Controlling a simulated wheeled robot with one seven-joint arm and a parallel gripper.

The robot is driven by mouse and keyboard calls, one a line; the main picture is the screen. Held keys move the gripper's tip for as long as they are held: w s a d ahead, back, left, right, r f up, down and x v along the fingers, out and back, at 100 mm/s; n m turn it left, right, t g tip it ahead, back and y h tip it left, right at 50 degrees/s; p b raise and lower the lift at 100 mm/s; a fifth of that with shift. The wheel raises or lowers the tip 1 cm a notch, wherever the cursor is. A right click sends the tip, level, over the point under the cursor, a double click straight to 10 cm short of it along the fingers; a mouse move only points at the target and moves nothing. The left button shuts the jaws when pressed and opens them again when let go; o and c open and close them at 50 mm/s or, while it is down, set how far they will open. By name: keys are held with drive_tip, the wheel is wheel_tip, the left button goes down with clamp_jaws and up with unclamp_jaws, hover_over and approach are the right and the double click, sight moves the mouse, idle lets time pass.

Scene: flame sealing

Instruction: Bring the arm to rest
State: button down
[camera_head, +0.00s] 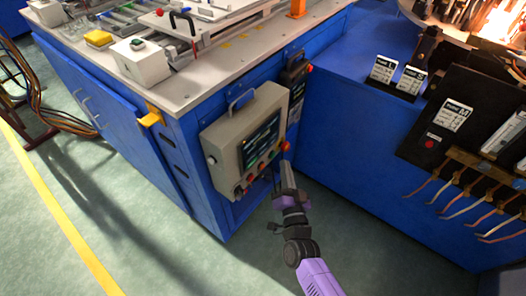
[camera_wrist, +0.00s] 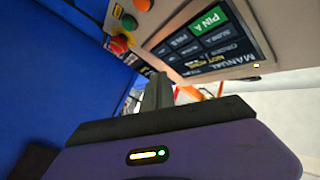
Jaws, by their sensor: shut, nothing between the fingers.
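My gripper (camera_head: 287,170) is at the end of my outstretched arm in the head view, in front of the blue cabinet (camera_head: 210,199), near the lower right corner of a grey control box (camera_head: 220,136). Its fingers are shut with nothing between them. In the wrist view my gripper's fingers (camera_wrist: 157,92) point toward the panel. The control box's screen (camera_wrist: 208,38) there reads "MANUAL" and "PIN A". A red button (camera_wrist: 118,44) and an orange one (camera_wrist: 142,5) show left of the screen. I cannot tell whether the fingertips touch the box.
A grey worktop (camera_head: 200,62) with a white box (camera_head: 140,62) and a yellow block (camera_head: 98,38) lies above the cabinet. Another blue cabinet (camera_head: 350,150) stands to the right, with a black panel and hanging cables (camera_head: 460,195). Open green floor lies at lower left. Bright flames show at top right.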

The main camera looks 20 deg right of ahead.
idle(0.4)
drive_tip(key=s+r+n+g+y+p, duration=0.1)
drive_tip(key=s+r+n, duration=0.2)
drive_tip(key=s, duration=1)
drive_tip(key=s+r+n+g+y+p, duration=0.1)
drive_tip(key=s+r+n+g, duration=0.1)
drive_tip(key=s+r, duration=0.7)
drive_tip(key=s+r+n+g+y+p, duration=0.1)
drive_tip(key=s+r+n, duration=0.3)
drive_tip(key=s, duration=1.5)
drive_tip(key=shift+s+a+r+g+p, duration=0.2)
drive_tip(key=shift+r+g+p, duration=0.1)
drive_tip(key=shift+r, duration=0.75)
